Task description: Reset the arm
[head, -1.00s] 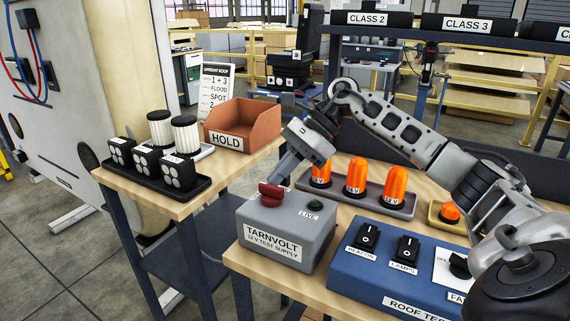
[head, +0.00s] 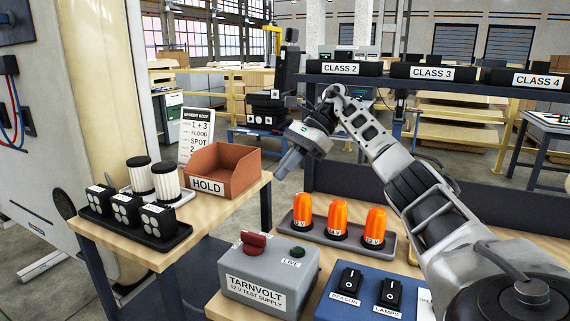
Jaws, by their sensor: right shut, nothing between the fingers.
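My right arm reaches in from the lower right. My right gripper (head: 289,163) is shut and empty. It hangs in the air above the workbench, up and to the right of the grey Tarnvolt 12 V test supply (head: 262,287), clear of its red knob (head: 253,243). In the picture it lies just right of the orange-brown HOLD bin (head: 222,172). The blue roof test box (head: 340,306) with the BEACON switch (head: 347,281) and LAMPS switch (head: 390,293) is at the bottom, partly cut off. My left gripper is not in view.
A tray (head: 340,243) holds three orange beacons. The left table carries a black tray (head: 150,240) of small black lamps, two white cylinders (head: 166,180) and a printed card (head: 196,135). A dark rack with class labels (head: 340,68) stands behind. Open air surrounds the gripper.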

